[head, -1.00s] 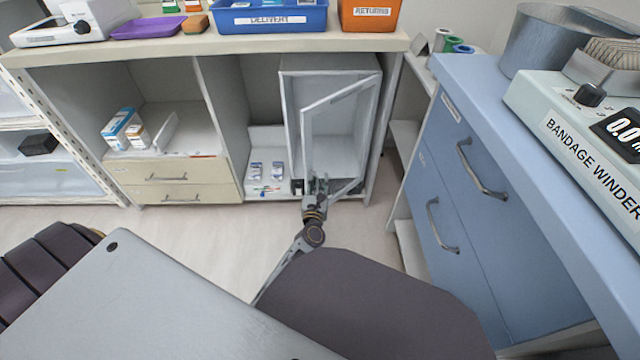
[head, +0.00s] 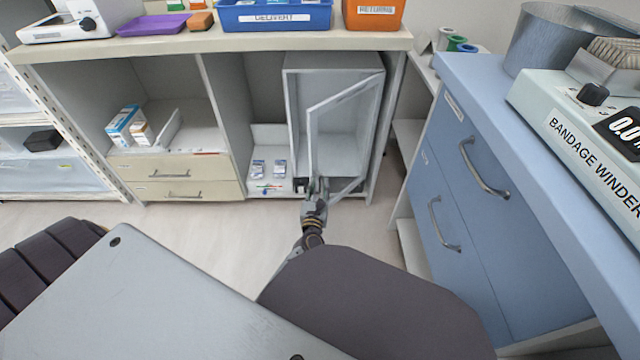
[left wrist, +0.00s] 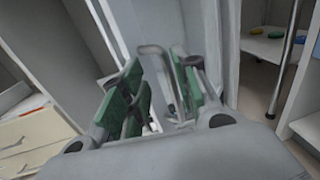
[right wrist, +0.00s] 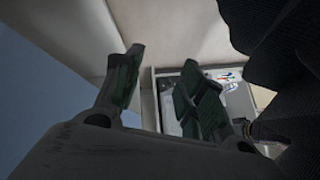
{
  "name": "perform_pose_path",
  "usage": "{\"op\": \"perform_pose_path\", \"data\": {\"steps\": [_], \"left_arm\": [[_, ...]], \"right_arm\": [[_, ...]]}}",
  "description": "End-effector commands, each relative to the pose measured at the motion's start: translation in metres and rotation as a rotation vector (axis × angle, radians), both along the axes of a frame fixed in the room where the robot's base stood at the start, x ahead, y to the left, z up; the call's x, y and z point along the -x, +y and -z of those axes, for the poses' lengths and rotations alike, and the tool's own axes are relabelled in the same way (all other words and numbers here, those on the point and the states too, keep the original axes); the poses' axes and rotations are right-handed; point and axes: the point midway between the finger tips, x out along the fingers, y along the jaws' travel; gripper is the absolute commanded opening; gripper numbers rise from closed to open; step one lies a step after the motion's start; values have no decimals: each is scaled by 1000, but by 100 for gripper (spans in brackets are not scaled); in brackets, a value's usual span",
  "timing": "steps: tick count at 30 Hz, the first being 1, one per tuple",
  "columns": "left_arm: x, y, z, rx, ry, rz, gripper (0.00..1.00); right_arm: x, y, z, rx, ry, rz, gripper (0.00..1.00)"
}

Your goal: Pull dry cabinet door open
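The dry cabinet (head: 291,115) is a light grey box on the right side of the low bench's underside. Its framed glass door (head: 312,140) stands partly open, swung out toward me, with its free edge at the left. My left gripper (head: 315,190) is at the lower free edge of the door. In the left wrist view, the fingers of my left gripper (left wrist: 160,90) stand on both sides of the grey door handle (left wrist: 152,58) and look closed onto it; the exact contact is partly hidden. My right gripper (right wrist: 155,95) is open and empty, away from the door.
A blue drawer unit (head: 465,190) stands close at the right, with a bandage winder (head: 565,110) on top. Beige drawers (head: 175,180) and small boxes are left of the cabinet. Small packs (head: 268,168) lie beside it. Floor in front is clear.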

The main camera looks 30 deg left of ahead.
Motion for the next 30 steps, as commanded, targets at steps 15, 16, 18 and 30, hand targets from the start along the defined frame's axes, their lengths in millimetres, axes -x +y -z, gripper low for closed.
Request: {"op": "perform_pose_path", "data": {"steps": [15,16,18,30], "left_arm": [[34,-14,5,3,9,5,31],[34,-14,5,3,9,6,31],[35,-14,5,4,9,6,31],[35,-16,5,-14,17,15,7]], "right_arm": [[0,0,0,0,0,0,40],[0,0,0,0,0,0,40],[0,0,0,0,0,0,40],[0,0,0,0,-1,0,40]]}}
